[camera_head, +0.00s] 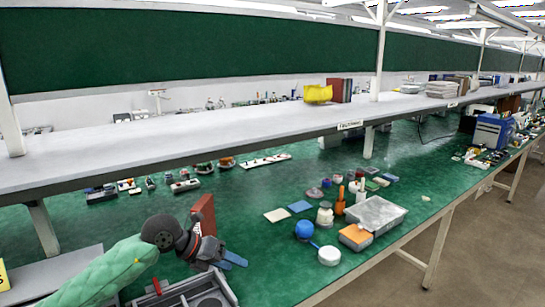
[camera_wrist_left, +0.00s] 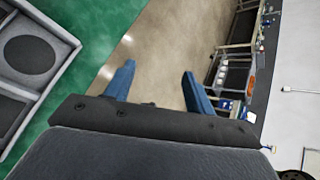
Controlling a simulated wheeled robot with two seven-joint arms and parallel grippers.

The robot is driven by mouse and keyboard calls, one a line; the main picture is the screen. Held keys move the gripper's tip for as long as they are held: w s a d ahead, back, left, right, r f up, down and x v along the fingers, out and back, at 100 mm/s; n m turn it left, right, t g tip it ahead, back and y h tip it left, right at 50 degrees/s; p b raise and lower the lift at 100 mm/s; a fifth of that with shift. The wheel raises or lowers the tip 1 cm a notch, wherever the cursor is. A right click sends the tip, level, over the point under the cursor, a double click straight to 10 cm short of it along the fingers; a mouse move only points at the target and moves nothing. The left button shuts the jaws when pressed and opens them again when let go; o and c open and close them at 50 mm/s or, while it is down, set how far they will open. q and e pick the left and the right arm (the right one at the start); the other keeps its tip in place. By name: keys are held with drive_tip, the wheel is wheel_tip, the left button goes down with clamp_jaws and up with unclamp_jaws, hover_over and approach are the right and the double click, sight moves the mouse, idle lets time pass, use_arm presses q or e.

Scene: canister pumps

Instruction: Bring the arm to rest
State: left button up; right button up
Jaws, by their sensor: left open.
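My left arm comes in from the lower left in the head view, with a green sleeve and a dark wrist. My left gripper (camera_head: 232,262) has blue fingers and is held above the front part of the green table (camera_head: 275,265). In the left wrist view its two blue fingers (camera_wrist_left: 156,84) stand apart with nothing between them. Beyond them is the floor past the table's edge. My right gripper does not show.
A grey compartment tray (camera_head: 205,293) lies beneath the left gripper, and a reddish-brown upright block (camera_head: 203,215) is just behind it. A long shelf (camera_head: 240,127) runs above the table.

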use_arm(q)
drive_tip(key=s+d+r+n+t+h, duration=0.35)
drive_tip(key=s+d+r+h, duration=0.35)
drive_tip(key=h, duration=0.3)
drive_tip(key=w+a+f+n+t+y, duration=0.1)
drive_tip(key=a+f+n+t+y, duration=0.1)
drive_tip(key=a+n+t+y, duration=0.55)
drive_tip(key=w+a+f+n+t+y, duration=0.1)
drive_tip(key=a+n+t+y, duration=0.4)
drive_tip(key=n, duration=1)
drive_tip(key=s+a+f+n+y, duration=0.2)
drive_tip(key=a+f+n+y, duration=0.2)
drive_tip(key=f+n+y, duration=0.55)
drive_tip(key=s+a+f+n+g, duration=0.25)
drive_tip(key=s+f+g, duration=0.8)
drive_tip(key=f, duration=0.55)
drive_tip(key=s+d+f+g+h, duration=0.1)
drive_tip(key=s+f+g+h, duration=0.4)
drive_tip(key=s, duration=1.1)
drive_tip(key=s+d+f+g+y, duration=0.1)
drive_tip(key=d+f, duration=0.1)
drive_tip(key=f, duration=1.4)
drive_tip(key=s+d+f+g, duration=0.1)
drive_tip(key=s+d+f, duration=0.1)
drive_tip(key=f, duration=1.5)
drive_tip(key=shift+d+y, duration=0.4)
drive_tip(key=shift+d, duration=0.2)
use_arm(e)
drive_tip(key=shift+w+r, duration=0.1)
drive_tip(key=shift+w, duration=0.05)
